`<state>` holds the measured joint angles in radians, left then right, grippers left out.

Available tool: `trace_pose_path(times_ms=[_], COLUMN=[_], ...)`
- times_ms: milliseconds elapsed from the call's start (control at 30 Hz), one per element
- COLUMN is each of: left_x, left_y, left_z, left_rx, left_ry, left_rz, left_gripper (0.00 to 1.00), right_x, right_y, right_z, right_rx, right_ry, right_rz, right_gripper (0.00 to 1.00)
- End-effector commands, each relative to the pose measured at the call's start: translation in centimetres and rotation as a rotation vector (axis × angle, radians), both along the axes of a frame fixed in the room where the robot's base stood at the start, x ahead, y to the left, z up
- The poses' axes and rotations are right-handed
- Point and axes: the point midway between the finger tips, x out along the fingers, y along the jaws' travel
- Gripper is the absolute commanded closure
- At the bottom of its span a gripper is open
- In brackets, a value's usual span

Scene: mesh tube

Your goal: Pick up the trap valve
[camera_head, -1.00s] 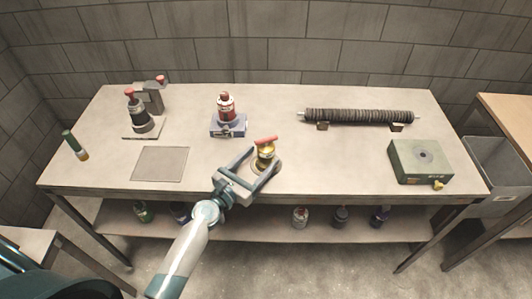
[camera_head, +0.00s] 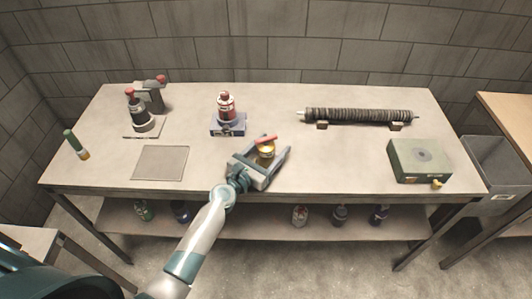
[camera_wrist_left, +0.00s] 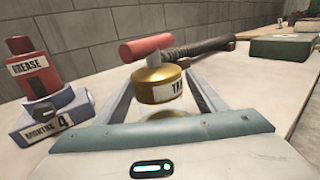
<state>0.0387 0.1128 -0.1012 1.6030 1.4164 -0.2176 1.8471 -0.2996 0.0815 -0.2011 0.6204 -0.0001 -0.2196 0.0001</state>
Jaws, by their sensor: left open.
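The trap valve (camera_head: 266,150) is a brass body with a red bar handle, standing near the front middle of the table. In the left wrist view the valve (camera_wrist_left: 160,86) stands upright between my fingers, with a partly visible label beginning "TRA". My left gripper (camera_head: 270,157) is open, with a finger on either side of the valve. The wrist view shows a gap between the valve and the fingers. The valve's base is hidden behind the gripper. My right gripper is not in view.
A red grease bottle (camera_head: 226,105) stands on a grey block (camera_head: 228,125) behind the valve. A ribbed tube (camera_head: 358,115) lies at back right on small supports. A green box (camera_head: 419,160) is at right, a flat grey plate (camera_head: 160,162) at left.

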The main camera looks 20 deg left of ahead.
Motion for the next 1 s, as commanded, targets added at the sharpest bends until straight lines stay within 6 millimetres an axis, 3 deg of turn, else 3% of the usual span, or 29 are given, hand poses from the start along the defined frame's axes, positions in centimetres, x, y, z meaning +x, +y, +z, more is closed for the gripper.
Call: trace_pose_path(times_ms=[167, 600, 667, 800, 900, 1000], left_x=[0.98, 0.97, 0.97, 0.96, 0.99, 0.99], left_y=[-0.34, -0.31, -0.31, -0.30, -0.30, -0.30], left_z=[-0.08, -0.06, -0.06, -0.06, 0.00, 0.01], left_rx=[-0.001, -0.001, -0.001, -0.001, 0.000, 0.000], left_ry=[0.001, 0.000, 0.000, 0.000, -0.001, -0.001], left_rz=[0.000, 0.000, 0.000, 0.000, 0.000, 0.000], left_gripper=[0.35, 0.35, 0.47, 0.81, 0.89, 0.89], right_x=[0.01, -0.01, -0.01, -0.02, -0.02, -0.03], right_y=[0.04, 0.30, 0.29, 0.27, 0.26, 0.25], right_z=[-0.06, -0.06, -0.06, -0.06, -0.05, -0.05], right_rx=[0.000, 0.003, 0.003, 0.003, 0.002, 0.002], right_ry=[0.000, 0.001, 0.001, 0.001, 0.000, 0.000], right_rz=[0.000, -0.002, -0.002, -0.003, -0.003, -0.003], right_gripper=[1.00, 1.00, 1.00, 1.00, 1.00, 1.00])
